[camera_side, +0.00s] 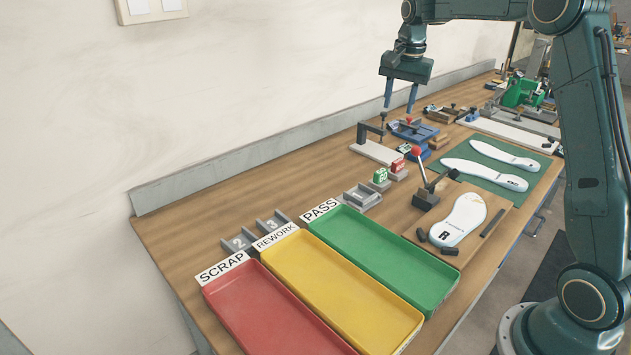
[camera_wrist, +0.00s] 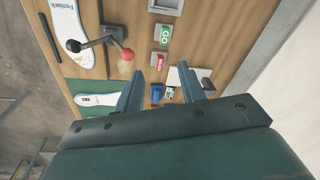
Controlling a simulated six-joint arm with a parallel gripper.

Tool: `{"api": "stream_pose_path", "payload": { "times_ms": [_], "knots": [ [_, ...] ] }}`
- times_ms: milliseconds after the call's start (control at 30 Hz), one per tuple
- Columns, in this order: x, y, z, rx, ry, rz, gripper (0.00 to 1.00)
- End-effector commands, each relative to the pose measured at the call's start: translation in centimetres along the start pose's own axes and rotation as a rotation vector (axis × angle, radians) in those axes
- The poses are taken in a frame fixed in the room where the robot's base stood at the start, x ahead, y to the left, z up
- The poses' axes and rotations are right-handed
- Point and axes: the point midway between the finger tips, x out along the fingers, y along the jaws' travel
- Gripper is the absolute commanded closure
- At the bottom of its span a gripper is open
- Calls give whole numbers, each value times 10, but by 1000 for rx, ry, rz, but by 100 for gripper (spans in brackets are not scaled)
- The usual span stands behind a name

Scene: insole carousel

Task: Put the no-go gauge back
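The no-go gauge (camera_side: 399,168) is a small red block with white lettering, too small to read fully. It stands upright on a grey base beside the green GO gauge (camera_side: 380,175). In the wrist view the red gauge (camera_wrist: 158,61) shows just beyond my fingertips, with the GO gauge (camera_wrist: 163,36) above it. My gripper (camera_side: 400,109) is high above the bench, over its back part, fingers pointing down. Its two blue fingers (camera_wrist: 163,75) are spread apart with nothing between them. It touches nothing.
A lever clamp with a red knob (camera_side: 416,151) stands right of the gauges, near a white insole (camera_side: 458,218). A black clamp arm (camera_side: 370,128) and blue fixture (camera_side: 414,131) stand behind. Red, yellow and green trays (camera_side: 436,262) fill the front.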

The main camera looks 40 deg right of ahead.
Motion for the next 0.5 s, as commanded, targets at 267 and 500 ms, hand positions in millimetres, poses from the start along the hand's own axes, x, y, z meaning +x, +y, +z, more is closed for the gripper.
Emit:
{"api": "stream_pose_path", "payload": {
  "times_ms": [267,500],
  "knots": [
    [-50,17,70,-231,49,-59,60],
    [-76,45,129,-427,94,-106,60]
  ]
}}
